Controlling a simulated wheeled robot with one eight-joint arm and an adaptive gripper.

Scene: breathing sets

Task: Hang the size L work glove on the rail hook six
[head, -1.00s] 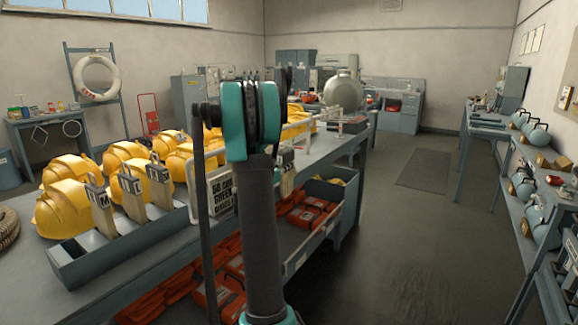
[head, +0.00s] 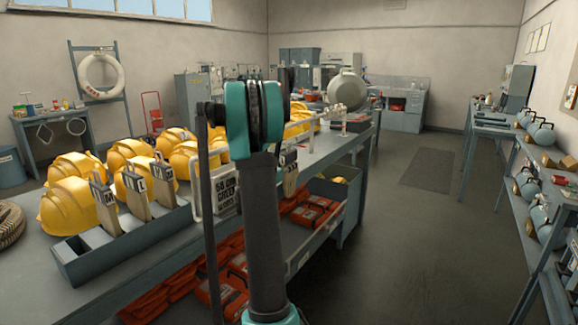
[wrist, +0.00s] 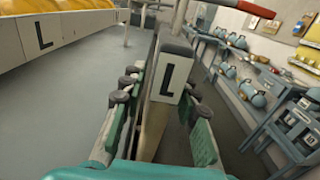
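The size L work glove (wrist: 151,132) is beige and upright. In the wrist view its white tag with a black L (wrist: 172,75) faces me. My gripper (wrist: 162,88) has a teal finger on each side of the glove and looks shut on it, though the contact is partly hidden. The rail's hook numbers cannot be read, and hook six cannot be picked out.
Other tagged gloves (head: 136,195) stand in a grey tray (head: 120,250) in front of yellow helmets (head: 70,206). A lettered sign (head: 226,192) stands close left of my arm. Red packs (head: 310,212) lie on the lower shelf. The floor (head: 430,240) on the right is clear.

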